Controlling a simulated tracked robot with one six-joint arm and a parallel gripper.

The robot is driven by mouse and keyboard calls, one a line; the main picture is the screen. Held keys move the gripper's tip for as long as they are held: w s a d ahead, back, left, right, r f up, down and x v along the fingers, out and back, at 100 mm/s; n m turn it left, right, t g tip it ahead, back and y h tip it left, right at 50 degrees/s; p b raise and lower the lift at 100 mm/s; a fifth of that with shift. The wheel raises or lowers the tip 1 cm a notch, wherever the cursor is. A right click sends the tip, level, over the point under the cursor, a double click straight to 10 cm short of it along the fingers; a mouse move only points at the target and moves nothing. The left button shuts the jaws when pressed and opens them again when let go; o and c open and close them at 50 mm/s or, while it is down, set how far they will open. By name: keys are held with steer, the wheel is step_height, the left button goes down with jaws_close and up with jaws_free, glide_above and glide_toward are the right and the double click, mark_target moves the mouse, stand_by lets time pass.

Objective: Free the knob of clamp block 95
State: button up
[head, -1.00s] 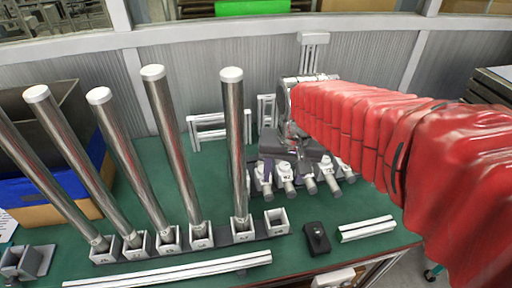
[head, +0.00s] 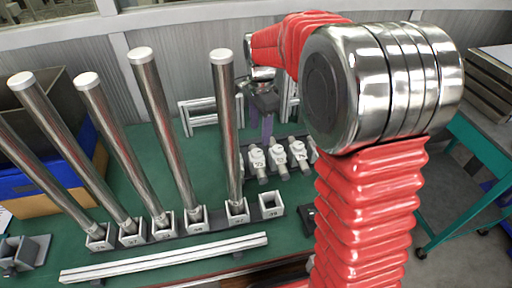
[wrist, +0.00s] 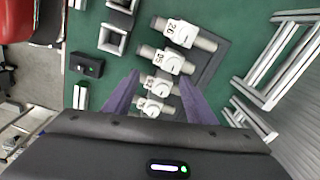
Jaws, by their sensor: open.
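Several white clamp blocks with grey cylindrical ends stand in a row on a dark base. The block that appears to read 95 (wrist: 169,61) is second from the top in the wrist view; it also shows in the head view (head: 257,160), just right of a steel tube. Its label is small and hard to read. My gripper (wrist: 158,99) is open and empty, its purple fingers pointing down over the row. In the wrist view the fingers lie either side of the lower blocks, below block 95. In the head view my gripper (head: 262,130) is behind the row, partly hidden.
Tall steel tubes (head: 158,120) stand in sockets left of the row. An empty square socket (head: 271,205) and a black box with a knob (wrist: 86,65) are in front. White frames (wrist: 280,60) stand behind the row. My arm hides the right side.

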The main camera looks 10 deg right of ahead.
mark_target(257, 152)
steer(key=shift+w+r+m, duration=0.1)
steer(key=shift+w+m, duration=0.6)
steer(key=shift+m, duration=0.85)
steer(key=shift+w+r+m, duration=0.15)
steer(key=shift+w+m, duration=0.5)
steer(key=shift+m, duration=0.95)
steer(key=shift+w+r+m, duration=0.1)
steer(key=shift+w+m, duration=0.6)
steer(key=shift+m, duration=0.85)
steer(key=shift+f, duration=0.15)
step_height(257, 152, down, 14)
steer(key=shift+r, duration=0.2)
